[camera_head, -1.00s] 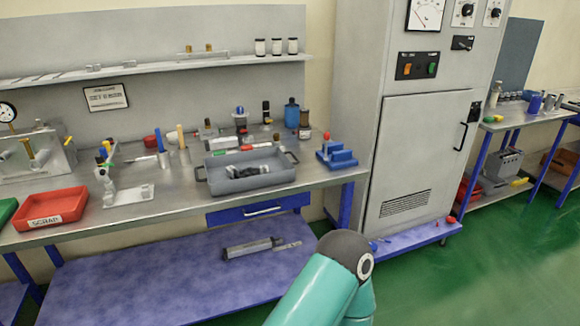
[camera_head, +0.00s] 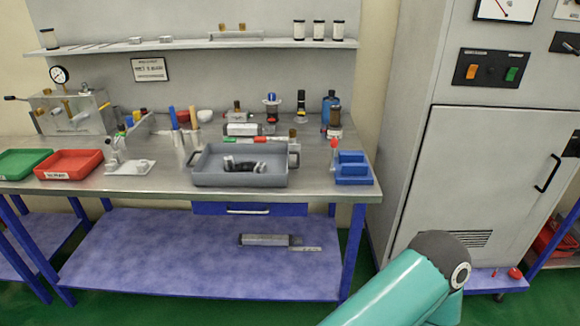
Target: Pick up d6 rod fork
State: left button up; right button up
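I cannot make out for certain which part is the d6 rod fork at this size. A grey tray (camera_head: 282,170) on the steel workbench holds a small dark part with light ends (camera_head: 243,165). A grey cylinder-like part with a thin rod (camera_head: 268,240) lies on the blue lower shelf. Several small parts stand behind the tray. Neither gripper is in view; only a teal link of my arm shows at the bottom right.
The steel workbench (camera_head: 172,187) also carries a red tray (camera_head: 70,165), a green tray (camera_head: 20,163), a small white-based stand (camera_head: 130,167) and blue blocks (camera_head: 352,168). A grey cabinet (camera_head: 490,160) stands to the right. Green floor shows in front.

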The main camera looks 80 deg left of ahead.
aim_at(261, 168)
jog(key=z, duration=0.2)
jog(key=i, duration=0.65)
jog(key=u, duration=1.55)
jog(key=i, duration=0.25)
jog(key=u, duration=2.2)
jog(key=k, duration=0.6)
jog(key=u, duration=0.4)
jog(key=i, duration=1.65)
jog(key=z, duration=0.35)
